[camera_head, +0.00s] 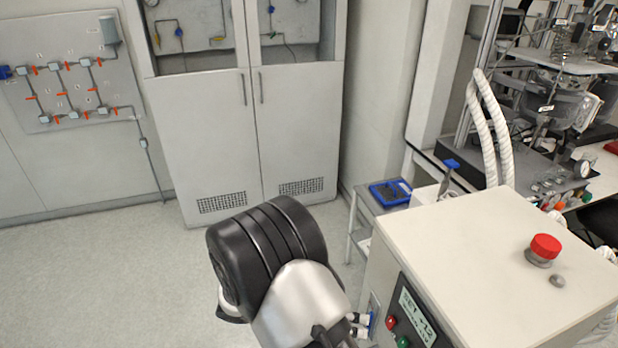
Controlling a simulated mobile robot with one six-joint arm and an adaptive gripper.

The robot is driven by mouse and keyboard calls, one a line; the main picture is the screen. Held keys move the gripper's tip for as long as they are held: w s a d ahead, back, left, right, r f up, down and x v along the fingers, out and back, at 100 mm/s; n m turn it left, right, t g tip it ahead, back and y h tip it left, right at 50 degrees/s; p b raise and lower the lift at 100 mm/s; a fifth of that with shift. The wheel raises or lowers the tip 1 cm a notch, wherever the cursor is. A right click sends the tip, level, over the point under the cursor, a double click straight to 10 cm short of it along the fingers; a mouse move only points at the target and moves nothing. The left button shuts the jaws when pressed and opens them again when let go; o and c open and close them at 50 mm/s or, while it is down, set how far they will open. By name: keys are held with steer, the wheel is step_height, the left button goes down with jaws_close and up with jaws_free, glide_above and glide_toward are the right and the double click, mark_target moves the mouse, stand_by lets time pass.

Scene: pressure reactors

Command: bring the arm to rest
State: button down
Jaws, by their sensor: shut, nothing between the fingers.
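A part of my arm shows at the bottom middle, with a thick black ringed joint and a silver link running down out of the picture. The fingers of my gripper cannot be made out in this view. The arm part stands in front of the floor, left of a beige control box (500,255) and apart from the cabinet behind.
The box has a red knob (545,246) on top and a display (415,313) in front. A grey cabinet (205,130) and a valve panel (70,75) stand behind. A blue tray (388,194) sits on a low stand. The floor (110,280) at left is clear.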

steer(key=s+d+r+m+t+y, duration=0.2)
steer(key=s+r+m+y, duration=0.5)
steer(key=m, duration=0.7)
steer(key=s+d+r+m+t+y+b, duration=0.1)
steer(key=s+r+m+y, duration=0.6)
steer(key=m, duration=0.8)
steer(key=shift+s+d+r+t+y, duration=0.35)
steer(key=shift+d+r+t, duration=0.55)
steer(key=shift+r, duration=1)
steer(key=shift+a, duration=0.2)
